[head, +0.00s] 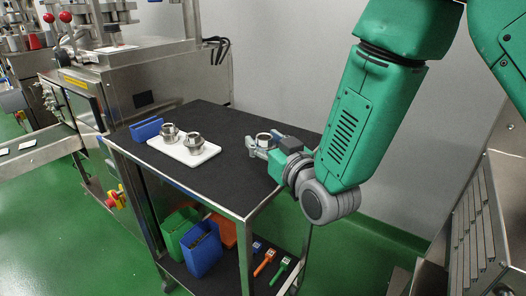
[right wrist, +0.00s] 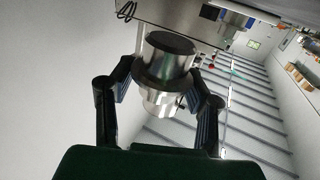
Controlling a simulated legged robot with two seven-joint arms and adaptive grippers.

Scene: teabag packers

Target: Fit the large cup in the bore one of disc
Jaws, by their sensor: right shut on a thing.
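A metal cup (head: 263,139) is held in my right gripper (head: 261,148), over the right part of the black cart top. In the right wrist view, the cup (right wrist: 165,68) sits between the two fingers of the right gripper (right wrist: 160,95). It has a dark round end face, a wide flange and shiny sides. Two more metal cups, a left one (head: 169,133) and a right one (head: 194,142), stand on a white tray (head: 184,152). I cannot make out the disc or its bore clearly. My left gripper is out of view.
The cart top (head: 240,181) is bare in front of the tray and to its right. A steel machine (head: 150,78) with red knobs is at the back left. Bins and coloured tools lie on the lower shelf.

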